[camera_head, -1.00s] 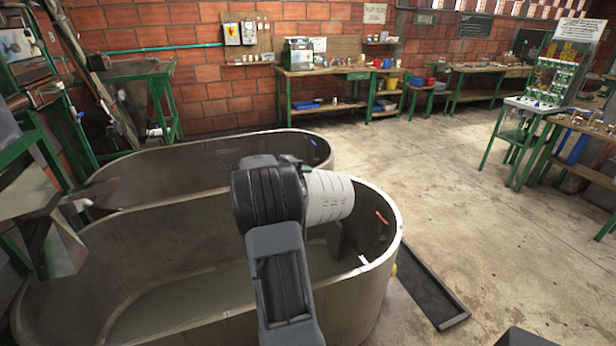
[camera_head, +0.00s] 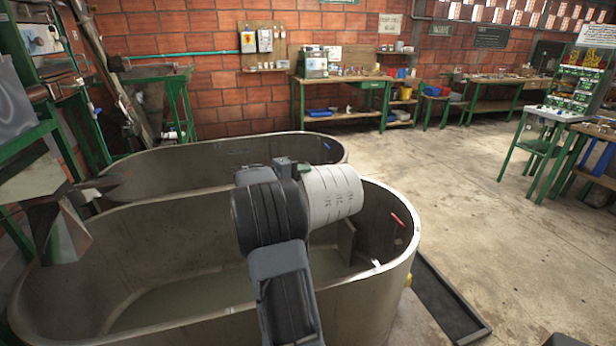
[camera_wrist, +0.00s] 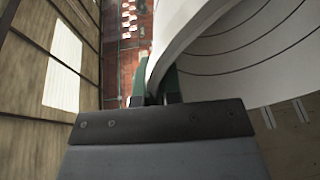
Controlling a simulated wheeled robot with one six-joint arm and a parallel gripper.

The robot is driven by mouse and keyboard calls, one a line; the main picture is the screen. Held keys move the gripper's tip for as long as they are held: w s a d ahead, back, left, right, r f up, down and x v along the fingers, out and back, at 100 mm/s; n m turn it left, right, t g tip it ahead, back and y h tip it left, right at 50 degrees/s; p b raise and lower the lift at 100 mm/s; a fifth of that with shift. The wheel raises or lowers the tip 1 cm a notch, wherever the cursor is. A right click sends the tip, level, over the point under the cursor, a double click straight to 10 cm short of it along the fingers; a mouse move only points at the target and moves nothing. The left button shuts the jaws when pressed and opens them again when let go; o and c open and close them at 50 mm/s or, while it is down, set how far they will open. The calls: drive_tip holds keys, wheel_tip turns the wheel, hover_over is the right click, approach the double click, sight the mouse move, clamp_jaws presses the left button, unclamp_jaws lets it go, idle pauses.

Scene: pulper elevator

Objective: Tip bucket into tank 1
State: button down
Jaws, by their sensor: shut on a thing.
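A white bucket (camera_head: 332,194) with dark markings is tilted on its side above the near grey oval tank, its far end towards the right. In the wrist view the bucket (camera_wrist: 245,50) fills the upper right, showing a curved rim and ringed lines. My gripper (camera_wrist: 158,97) is shut on the bucket at its edge. In the head view my wrist hides the gripper's fingers and the bucket's left part. The near tank (camera_head: 385,285) has some murky liquid at its bottom and a red mark on its inner right wall. I cannot read which tank is number 1.
A second grey oval tank (camera_head: 215,168) stands just behind the near one. Green-framed equipment (camera_head: 45,130) crowds the left. A dark floor tray (camera_head: 450,310) lies right of the near tank. A workbench (camera_head: 345,83) stands at the back wall. The floor to the right is open.

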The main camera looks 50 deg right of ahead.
drive_tip(key=w+a+f+n+g+h+b, duration=0.1)
drive_tip(key=w+a+f+h+b, duration=0.2)
drive_tip(key=w+a+h+b, duration=0.2)
drive_tip(key=shift+a+b, duration=1.5)
drive_tip(key=shift+b, duration=0.7)
drive_tip(key=shift+w, duration=0.15)
idle(0.6)
